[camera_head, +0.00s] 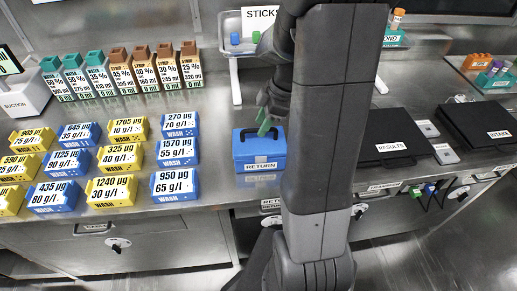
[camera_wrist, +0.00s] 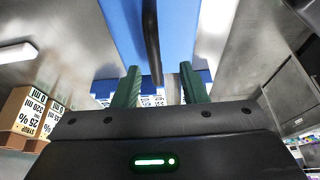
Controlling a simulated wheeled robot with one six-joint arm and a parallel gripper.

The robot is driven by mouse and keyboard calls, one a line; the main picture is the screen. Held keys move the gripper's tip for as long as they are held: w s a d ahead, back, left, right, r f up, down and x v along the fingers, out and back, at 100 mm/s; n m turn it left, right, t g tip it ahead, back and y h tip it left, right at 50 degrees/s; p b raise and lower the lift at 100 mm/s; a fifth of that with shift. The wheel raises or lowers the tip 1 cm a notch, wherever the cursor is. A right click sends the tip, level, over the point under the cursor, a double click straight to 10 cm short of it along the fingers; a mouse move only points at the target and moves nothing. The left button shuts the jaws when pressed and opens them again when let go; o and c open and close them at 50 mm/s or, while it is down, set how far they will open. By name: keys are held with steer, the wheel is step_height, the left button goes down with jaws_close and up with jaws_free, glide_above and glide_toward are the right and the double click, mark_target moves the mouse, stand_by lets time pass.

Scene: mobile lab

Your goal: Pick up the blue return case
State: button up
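The blue return case (camera_head: 245,150) stands upright on the steel counter, with a RETURN label on its front and a dark handle on top. In the wrist view the case (camera_wrist: 182,35) fills the upper middle, and its dark handle (camera_wrist: 151,45) runs down toward the space between my fingers. My gripper (camera_head: 265,123) is at the top of the case, beside the handle. Its green fingers stand apart in the wrist view (camera_wrist: 158,85), one on each side of the handle's line. I cannot tell whether they touch it. My arm hides what lies just right of the case.
Yellow and blue wash boxes (camera_head: 115,158) stand in rows to the left. A black RESULTS case (camera_head: 390,135) lies to the right. The counter's front edge is close before the return case.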

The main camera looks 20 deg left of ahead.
mark_target(259, 144)
steer(key=f, duration=0.1)
steer(key=a+f, duration=0.1)
steer(key=f, duration=0.1)
steer(key=shift+w+f+p, duration=0.1)
steer(key=shift+f+p, duration=0.05)
steer(key=shift+p, duration=0.2)
steer(key=shift+a+f, duration=0.1)
steer(key=shift+f, duration=0.3)
jaws_close()
steer(key=shift+r, duration=0.1)
stand_by(0.7)
